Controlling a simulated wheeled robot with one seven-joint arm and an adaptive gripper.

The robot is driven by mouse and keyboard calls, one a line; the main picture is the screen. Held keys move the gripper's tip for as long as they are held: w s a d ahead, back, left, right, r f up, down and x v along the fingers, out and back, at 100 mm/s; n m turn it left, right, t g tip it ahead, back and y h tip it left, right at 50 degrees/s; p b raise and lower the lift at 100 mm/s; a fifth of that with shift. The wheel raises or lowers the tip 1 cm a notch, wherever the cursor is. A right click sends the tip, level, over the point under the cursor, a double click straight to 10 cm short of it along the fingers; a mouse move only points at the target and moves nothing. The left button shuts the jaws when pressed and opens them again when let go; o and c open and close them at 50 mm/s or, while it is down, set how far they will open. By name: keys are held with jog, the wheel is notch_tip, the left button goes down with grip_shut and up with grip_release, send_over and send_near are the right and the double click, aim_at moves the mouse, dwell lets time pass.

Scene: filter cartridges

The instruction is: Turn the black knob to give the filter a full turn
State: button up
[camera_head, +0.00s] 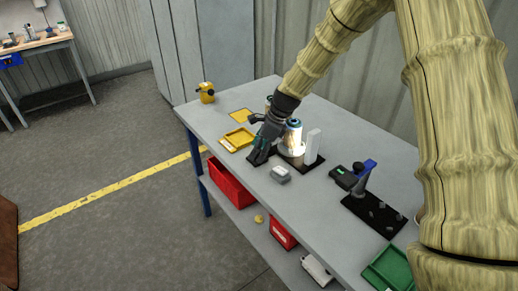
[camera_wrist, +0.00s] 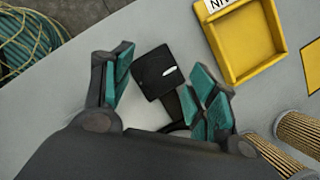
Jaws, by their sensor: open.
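The black knob (camera_wrist: 156,72), a dark block with a white mark on its face, lies between the two teal-padded fingers of my gripper (camera_wrist: 161,64) in the wrist view. The fingers are spread, with a gap visible on the left side; contact on the right side is hard to tell. The filter (camera_head: 294,133), a white and blue cylinder, stands upright just right of my gripper. The knob is hard to separate from my dark fingers there.
A yellow tray (camera_head: 237,139) lies left of my gripper. A grey box (camera_head: 280,175) sits in front, a white upright block (camera_head: 312,146) to the right. A black stand (camera_head: 374,215) and a green tray (camera_head: 385,272) are further right. Tan ribbed cylinders (camera_wrist: 298,133) show in the wrist view.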

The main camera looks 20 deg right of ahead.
jog(key=shift+f, duration=0.15)
jog(key=c, duration=1)
